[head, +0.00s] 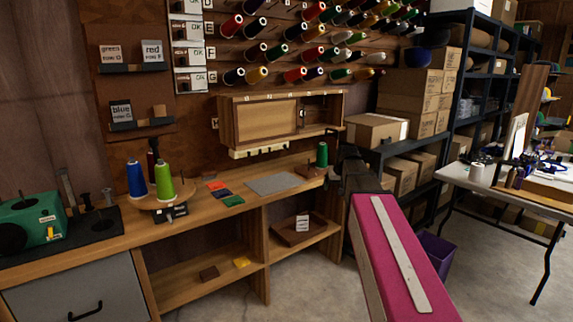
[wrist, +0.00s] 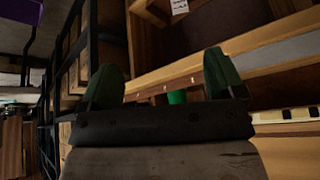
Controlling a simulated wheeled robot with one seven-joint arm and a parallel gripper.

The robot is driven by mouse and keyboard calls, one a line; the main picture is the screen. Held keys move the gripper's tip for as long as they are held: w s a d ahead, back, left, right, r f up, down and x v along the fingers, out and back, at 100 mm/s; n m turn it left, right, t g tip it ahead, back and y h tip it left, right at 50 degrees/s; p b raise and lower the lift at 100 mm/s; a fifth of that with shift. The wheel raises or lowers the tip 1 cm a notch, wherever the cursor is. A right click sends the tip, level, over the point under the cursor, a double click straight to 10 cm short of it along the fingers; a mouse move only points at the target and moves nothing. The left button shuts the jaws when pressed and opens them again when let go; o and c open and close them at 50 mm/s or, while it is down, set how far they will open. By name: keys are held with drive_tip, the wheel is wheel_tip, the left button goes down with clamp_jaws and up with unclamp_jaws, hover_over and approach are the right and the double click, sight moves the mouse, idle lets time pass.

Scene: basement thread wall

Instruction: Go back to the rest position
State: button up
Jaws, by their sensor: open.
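My gripper (head: 343,172) is the dark shape at the end of my pink arm in the head view, in front of the right end of the workbench (head: 190,213). In the wrist view my gripper (wrist: 165,76) shows two green fingers spread apart with nothing between them. A green thread spool (head: 322,154) stands on the right end of the bench, just left of my gripper in the head view. A small green piece, probably this spool, shows beyond the gripper body in the wrist view (wrist: 177,97). The spool's lower part is hidden there.
Blue (head: 135,180) and green (head: 165,182) cones stand on the bench's left half. A wooden cabinet (head: 265,122) hangs above it. Shelving with cardboard boxes (head: 376,130) stands close behind my gripper. A white table (head: 500,185) is at right. Grey floor (head: 320,275) is clear in front.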

drive_tip(key=s+a+f+g, duration=0.1)
drive_tip(key=s+f+g, duration=0.4)
drive_tip(key=s+f, duration=2)
drive_tip(key=shift+s+a+f+m+g+h, duration=0.3)
drive_tip(key=shift+a+f+h, duration=0.1)
drive_tip(key=shift+f, duration=0.2)
idle(3.1)
